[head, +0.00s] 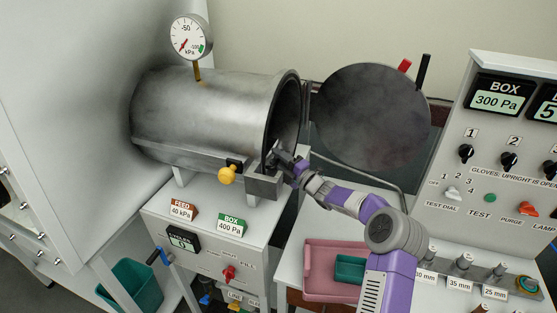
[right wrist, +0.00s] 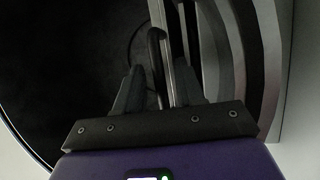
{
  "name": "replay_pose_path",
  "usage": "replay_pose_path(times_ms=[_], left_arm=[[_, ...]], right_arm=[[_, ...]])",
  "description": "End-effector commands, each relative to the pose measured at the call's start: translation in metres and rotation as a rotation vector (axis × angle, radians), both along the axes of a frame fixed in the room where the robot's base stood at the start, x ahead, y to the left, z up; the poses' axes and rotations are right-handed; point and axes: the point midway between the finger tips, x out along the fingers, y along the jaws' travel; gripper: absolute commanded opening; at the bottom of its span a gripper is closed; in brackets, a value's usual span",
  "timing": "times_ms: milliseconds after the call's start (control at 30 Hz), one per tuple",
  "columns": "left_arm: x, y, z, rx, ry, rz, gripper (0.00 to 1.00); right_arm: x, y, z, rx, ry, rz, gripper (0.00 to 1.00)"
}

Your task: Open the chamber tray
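The metal chamber (head: 205,115) is a horizontal cylinder with its mouth facing right. Its round door (head: 372,115) stands swung open to the right. The tray inside is mostly hidden in the head view. My right gripper (head: 277,158) is at the lower part of the chamber mouth. In the right wrist view its fingers (right wrist: 158,92) are spread apart. A dark curved bar, perhaps a tray handle (right wrist: 155,45), and a pale metal strip (right wrist: 172,65) show between them. I cannot tell whether either finger touches the bar. My left gripper is out of view.
A pressure gauge (head: 188,38) stands on top of the chamber. A yellow knob (head: 227,175) sits below the mouth. A pink tray (head: 318,265) with a teal box (head: 349,269) lies beneath my right arm. A control panel (head: 500,150) stands at right.

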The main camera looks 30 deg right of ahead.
Motion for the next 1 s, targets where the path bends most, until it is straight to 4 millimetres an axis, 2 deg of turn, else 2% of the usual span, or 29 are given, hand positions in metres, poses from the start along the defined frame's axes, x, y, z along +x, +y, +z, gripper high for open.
replay_pose_path(times_ms=[200,467,833,1000], left_arm=[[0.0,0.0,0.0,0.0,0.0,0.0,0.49],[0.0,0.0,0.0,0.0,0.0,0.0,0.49],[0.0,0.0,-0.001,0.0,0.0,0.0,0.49],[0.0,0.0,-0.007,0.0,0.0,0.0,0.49]], right_arm=[[0.001,0.0,0.0,0.0,0.0,0.0,0.38],[0.0,0.0,0.0,0.0,0.0,0.0,0.0],[-0.001,-0.001,0.0,-0.001,0.0,0.0,0.0],[-0.013,-0.012,-0.001,-0.005,0.0,-0.002,0.0]])
